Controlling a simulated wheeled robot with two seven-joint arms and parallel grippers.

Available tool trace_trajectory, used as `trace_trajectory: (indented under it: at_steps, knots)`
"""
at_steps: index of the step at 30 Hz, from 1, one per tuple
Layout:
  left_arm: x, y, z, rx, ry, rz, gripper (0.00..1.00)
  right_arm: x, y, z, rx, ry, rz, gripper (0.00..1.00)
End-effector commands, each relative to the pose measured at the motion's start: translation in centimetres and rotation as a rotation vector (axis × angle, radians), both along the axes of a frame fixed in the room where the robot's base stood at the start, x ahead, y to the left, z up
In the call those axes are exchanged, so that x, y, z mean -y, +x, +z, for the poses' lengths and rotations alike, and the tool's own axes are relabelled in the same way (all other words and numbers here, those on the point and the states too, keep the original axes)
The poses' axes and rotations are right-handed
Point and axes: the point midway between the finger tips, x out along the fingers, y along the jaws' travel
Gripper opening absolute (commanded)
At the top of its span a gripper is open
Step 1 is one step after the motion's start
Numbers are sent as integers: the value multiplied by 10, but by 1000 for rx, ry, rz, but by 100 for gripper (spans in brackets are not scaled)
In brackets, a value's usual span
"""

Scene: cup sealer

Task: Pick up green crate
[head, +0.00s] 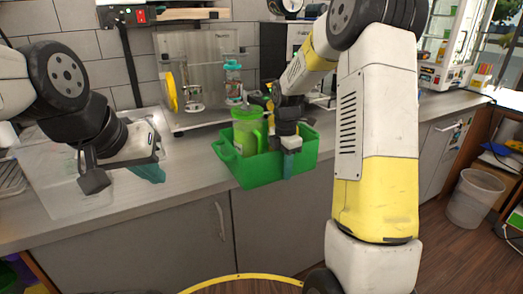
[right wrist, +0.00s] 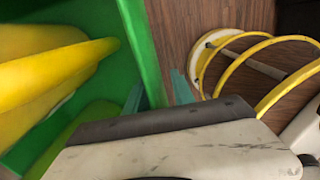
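The green crate (head: 262,171) sits at the front edge of the counter, its front part over the edge. A light green pitcher (head: 244,132) stands in it. My right gripper (head: 288,160) points down at the crate's front wall, with one teal finger outside. In the right wrist view the green wall (right wrist: 146,50) lies between the teal fingers, one inside and one outside (right wrist: 181,88). A narrow gap shows beside the outer finger, so it looks open. My left gripper (head: 122,178) is open and empty above the counter, left of and apart from the crate.
A clear-walled machine (head: 197,80) stands behind the crate, with a teal-lidded bottle (head: 233,80) near it. A bin (head: 474,198) stands on the floor at right. Yellow objects (right wrist: 50,85) lie inside the crate. The counter right of the crate is partly hidden by my arm.

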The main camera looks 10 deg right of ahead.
Motion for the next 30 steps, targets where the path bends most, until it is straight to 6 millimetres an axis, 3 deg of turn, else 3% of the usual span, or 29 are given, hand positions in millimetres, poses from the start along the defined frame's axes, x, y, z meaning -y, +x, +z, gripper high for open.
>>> trace_trajectory:
  at_steps: [1, 5, 6, 30]
  knots:
    - [0, 0, 0, 0, 0, 0, 0, 0, 0, 0, 0, 0, 0, 28]
    - [0, 0, 0, 0, 0, 0, 0, 0, 0, 0, 0, 0, -1, 2]
    - [0, 0, 0, 0, 0, 0, 0, 0, 0, 0, 0, 0, -1, 0]
    - [0, 0, 0, 0, 0, 0, 0, 0, 1, 1, 2, 1, -1, 0]
